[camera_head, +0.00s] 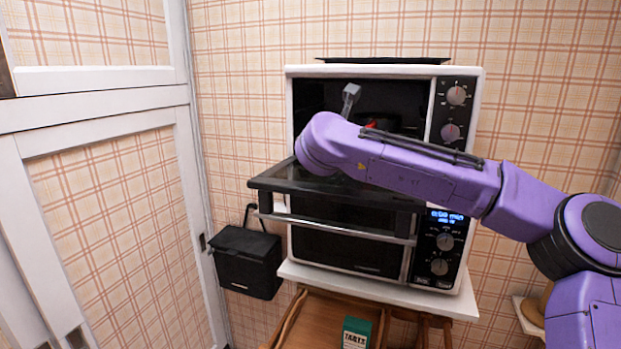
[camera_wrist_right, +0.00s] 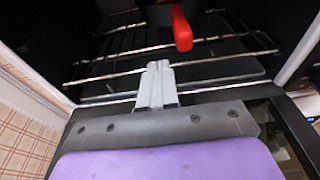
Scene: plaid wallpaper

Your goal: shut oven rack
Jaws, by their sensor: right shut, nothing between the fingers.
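The white double oven (camera_head: 479,90) stands on a white shelf. Its upper door (camera_head: 268,186) is folded down, and the upper cavity is open. The oven rack (camera_wrist_right: 105,72) shows in the right wrist view as metal wires crossing the dark cavity; how far out it sits is hard to tell. My right gripper (camera_head: 351,90) reaches over the open door to the cavity. In the right wrist view it (camera_wrist_right: 157,66) is shut and empty, its tips close to the rack wires; contact cannot be told. My left gripper is not in view.
A red object (camera_wrist_right: 181,28) is in the cavity, partly hidden by my arm in the head view. A black box (camera_head: 248,262) hangs left of the oven. Below is an open wooden drawer (camera_head: 318,322) with a green box (camera_head: 356,334). A white-framed door (camera_head: 100,180) stands left.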

